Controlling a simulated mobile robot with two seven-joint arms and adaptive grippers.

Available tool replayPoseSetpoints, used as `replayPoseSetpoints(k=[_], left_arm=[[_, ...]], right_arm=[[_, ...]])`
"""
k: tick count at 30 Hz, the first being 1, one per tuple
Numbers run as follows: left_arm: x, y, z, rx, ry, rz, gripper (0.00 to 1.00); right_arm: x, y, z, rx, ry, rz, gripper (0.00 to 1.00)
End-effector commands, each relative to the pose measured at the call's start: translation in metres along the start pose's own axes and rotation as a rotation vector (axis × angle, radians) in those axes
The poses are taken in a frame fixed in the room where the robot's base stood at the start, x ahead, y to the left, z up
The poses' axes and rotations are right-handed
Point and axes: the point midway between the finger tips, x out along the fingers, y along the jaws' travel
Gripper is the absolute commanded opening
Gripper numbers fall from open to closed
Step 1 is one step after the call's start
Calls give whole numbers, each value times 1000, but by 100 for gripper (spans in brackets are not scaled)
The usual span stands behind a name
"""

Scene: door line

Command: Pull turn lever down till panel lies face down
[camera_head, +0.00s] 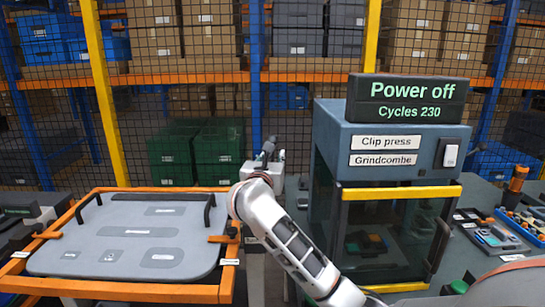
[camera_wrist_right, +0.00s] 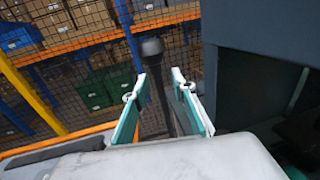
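The grey panel (camera_head: 140,238) lies roughly flat in an orange frame (camera_head: 180,293) at the left of the head view. It has darker patches and small labels, two black handles and orange clamps at its edges. The turn lever, a dark rod with a round black knob (camera_wrist_right: 152,47), stands up in the right wrist view. My right gripper (camera_wrist_right: 160,82) is open, with one teal-and-white finger on each side of the rod. In the head view my right gripper (camera_head: 266,160) is at the frame's right, and my forearm hides the lever's lower part. My left gripper is out of view.
A clip press (camera_head: 330,150) with a yellow-edged front stands right of my right arm, under a sign (camera_head: 410,98) reading "Power off". Mesh fencing and shelves with boxes are behind. Trays of parts (camera_head: 495,238) lie on the right bench.

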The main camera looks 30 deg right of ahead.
Motion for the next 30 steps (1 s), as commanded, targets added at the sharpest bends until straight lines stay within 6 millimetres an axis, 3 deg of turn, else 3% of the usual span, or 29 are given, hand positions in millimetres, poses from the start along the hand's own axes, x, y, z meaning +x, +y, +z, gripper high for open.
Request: replayPoseSetpoints(k=[5, 8, 9, 20, 26, 30], left_arm=[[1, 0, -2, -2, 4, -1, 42], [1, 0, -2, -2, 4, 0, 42], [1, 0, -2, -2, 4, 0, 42], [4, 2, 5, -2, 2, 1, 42], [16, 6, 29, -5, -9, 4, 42], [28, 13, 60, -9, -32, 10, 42]], right_arm=[[0, 0, 0, 0, 0, 0, 26], [0, 0, 0, 0, 0, 0, 2], [0, 0, 0, 0, 0, 0, 0], [-5, 0, -3, 3, -19, 1, 0], [-20, -3, -10, 15, -90, 2, 0], [-35, -6, -19, 29, -171, 2, 0]])
